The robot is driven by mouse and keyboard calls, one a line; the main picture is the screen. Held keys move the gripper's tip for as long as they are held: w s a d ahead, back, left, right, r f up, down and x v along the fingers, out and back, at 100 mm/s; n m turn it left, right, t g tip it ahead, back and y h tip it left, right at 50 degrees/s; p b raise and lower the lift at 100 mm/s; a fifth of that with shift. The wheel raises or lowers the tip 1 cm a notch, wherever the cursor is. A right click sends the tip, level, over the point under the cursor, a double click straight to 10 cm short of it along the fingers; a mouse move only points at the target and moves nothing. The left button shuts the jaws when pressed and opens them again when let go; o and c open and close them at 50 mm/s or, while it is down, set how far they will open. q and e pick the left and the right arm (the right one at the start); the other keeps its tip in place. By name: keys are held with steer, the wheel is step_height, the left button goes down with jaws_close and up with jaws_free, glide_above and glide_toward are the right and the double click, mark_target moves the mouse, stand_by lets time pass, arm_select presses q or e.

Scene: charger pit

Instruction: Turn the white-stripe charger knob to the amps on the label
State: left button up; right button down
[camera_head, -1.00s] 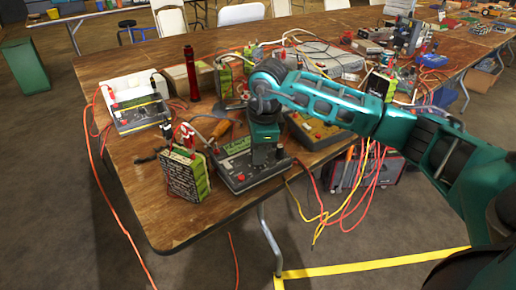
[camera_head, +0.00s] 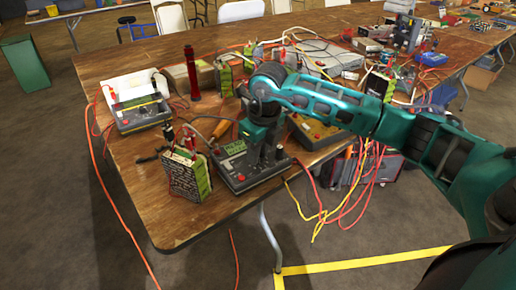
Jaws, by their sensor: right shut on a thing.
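The white-stripe charger (camera_head: 228,174) is a dark box near the table's front edge, with a white stripe and a red button on its sloped face. A green-lettered label (camera_head: 233,148) stands at its back left; its text is too small to read surely. My right gripper (camera_head: 269,163) points down onto the right part of this face and is shut on the knob, which it hides. The knob's pointer and scale cannot be seen. My left gripper is not in view.
A battery with a printed label (camera_head: 184,176) stands just left of the charger, with red clips on top. A yellow-stripe charger (camera_head: 142,118) is at the left, and another with a yellow face (camera_head: 318,131) is behind my wrist. Loose cables hang off the table (camera_head: 180,226).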

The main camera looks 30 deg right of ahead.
mark_target(264, 168)
steer(key=m+p, duration=0.1)
steer(key=m, duration=0.3)
steer(key=shift+m, duration=0.3)
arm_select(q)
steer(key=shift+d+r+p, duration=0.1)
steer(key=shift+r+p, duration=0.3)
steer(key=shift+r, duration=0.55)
arm_select(e)
steer(key=shift+m, duration=2)
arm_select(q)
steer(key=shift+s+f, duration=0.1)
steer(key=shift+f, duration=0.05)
arm_select(e)
steer(key=c, duration=1)
jaws_free()
arm_select(q)
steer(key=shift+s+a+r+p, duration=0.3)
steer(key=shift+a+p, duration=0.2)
steer(key=shift+p, duration=0.4)
arm_select(e)
steer(key=r, duration=0.4)
steer(key=s+r, duration=0.1)
steer(key=r, duration=0.3)
steer(key=s+r, duration=0.1)
steer(key=r, duration=0.3)
steer(key=shift+s+d+r, duration=0.1)
steer(key=shift+s+r, duration=0.05)
steer(key=shift+r, duration=0.25)
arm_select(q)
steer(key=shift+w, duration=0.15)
